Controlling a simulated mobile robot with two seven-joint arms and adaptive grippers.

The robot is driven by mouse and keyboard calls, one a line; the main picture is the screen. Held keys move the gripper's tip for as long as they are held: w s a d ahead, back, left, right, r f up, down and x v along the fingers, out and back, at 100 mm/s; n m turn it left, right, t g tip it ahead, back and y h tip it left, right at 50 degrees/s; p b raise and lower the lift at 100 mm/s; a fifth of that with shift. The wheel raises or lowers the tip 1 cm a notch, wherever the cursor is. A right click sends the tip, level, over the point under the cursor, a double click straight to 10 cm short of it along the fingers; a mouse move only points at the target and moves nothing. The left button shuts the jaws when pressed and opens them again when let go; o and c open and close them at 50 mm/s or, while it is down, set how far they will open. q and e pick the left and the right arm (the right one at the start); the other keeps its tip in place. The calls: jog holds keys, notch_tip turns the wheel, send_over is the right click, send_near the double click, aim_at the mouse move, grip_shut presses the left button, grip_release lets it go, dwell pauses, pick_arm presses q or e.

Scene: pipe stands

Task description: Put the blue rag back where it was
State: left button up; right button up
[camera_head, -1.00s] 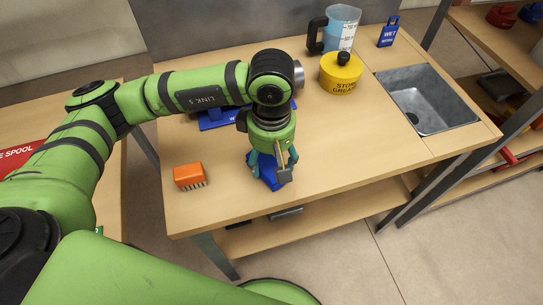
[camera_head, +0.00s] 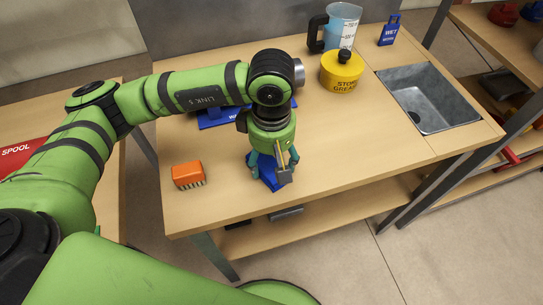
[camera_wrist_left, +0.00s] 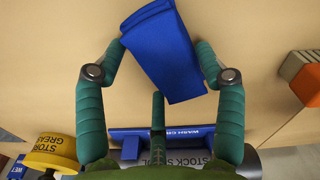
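The blue rag (camera_head: 268,174) is on the wooden workbench near its front edge, directly under my left gripper. In the left wrist view the rag (camera_wrist_left: 162,50) is a folded, slightly tilted blue block between the fingers. My left gripper (camera_head: 271,165) points down with its teal fingers spread on either side of the rag. In the left wrist view the fingertips of the gripper (camera_wrist_left: 160,52) are wide apart, close to the rag's edges; I cannot tell whether they touch it. My right gripper is not in view.
A blue labelled holder (camera_head: 215,122) sits behind my left arm. An orange brush (camera_head: 188,174) lies left of the rag. A yellow grease tin (camera_head: 341,73), a blue jug (camera_head: 341,27), a blue sign (camera_head: 389,31) and a sink (camera_head: 428,98) are farther back. The bench's right front is clear.

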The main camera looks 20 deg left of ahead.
aim_at(271, 161)
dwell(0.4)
pick_arm(q)
jog(key=o, duration=0.6)
jog(key=shift+c, duration=0.2)
jog(key=shift+r, duration=0.1)
jog(key=shift+r, duration=3.65)
jog(key=shift+r, duration=0.1)
